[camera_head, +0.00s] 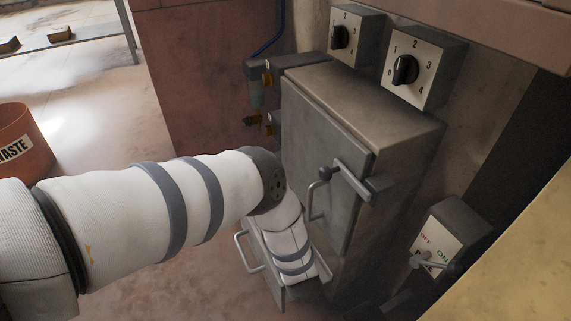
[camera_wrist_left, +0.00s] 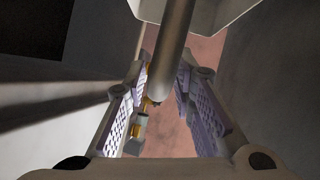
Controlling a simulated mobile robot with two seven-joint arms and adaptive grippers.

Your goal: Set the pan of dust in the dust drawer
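My left arm reaches in from the left in the head view and bends down in front of the grey cabinet (camera_head: 330,150). Its gripper is hidden there behind my arm. In the left wrist view my left gripper (camera_wrist_left: 163,68) has both purple-padded fingers along a round metal handle (camera_wrist_left: 175,45), which fills the gap between the tips. The handle leads up to a pale angular part (camera_wrist_left: 205,10), apparently the pan, cut off by the frame top. No dust shows. A low drawer with a bar handle (camera_head: 243,251) stands out from the cabinet's base, partly covered by my wrist. My right gripper is not in view.
A closed cabinet door with a latch lever (camera_head: 348,180) is just above my wrist. Two dial boxes (camera_head: 420,70) are above it. A switch box (camera_head: 445,240) stands on the right. An orange waste bin (camera_head: 18,140) is at the left. Floor is clear between.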

